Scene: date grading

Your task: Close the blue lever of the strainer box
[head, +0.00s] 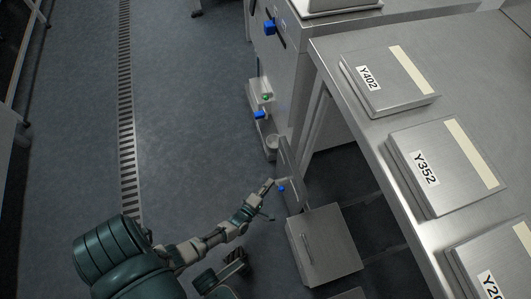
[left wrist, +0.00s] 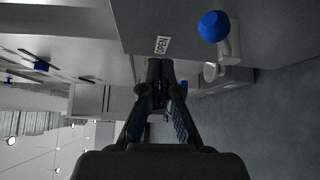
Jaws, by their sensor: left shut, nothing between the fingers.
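A blue lever knob (head: 281,188) shows on a narrow upright grey panel (head: 289,160), low beside the steel table. I take this panel to be part of the strainer box, but its name cannot be read here. In the left wrist view a round blue knob (left wrist: 214,26) stands out from a grey panel with a white label (left wrist: 162,45). My left gripper (head: 271,183) is shut and empty, its fingertips close to the blue knob in the head view; contact cannot be told. In the left wrist view its fingers (left wrist: 160,75) point at the panel, left of the round knob. A dark part, possibly my right gripper (head: 236,261), shows at the bottom.
A machine with a blue handle (head: 269,27) stands behind, with another blue part (head: 260,114) lower on it. A closed grey bin (head: 323,247) is right of my left gripper. The steel table (head: 335,60) carries labelled flat boxes.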

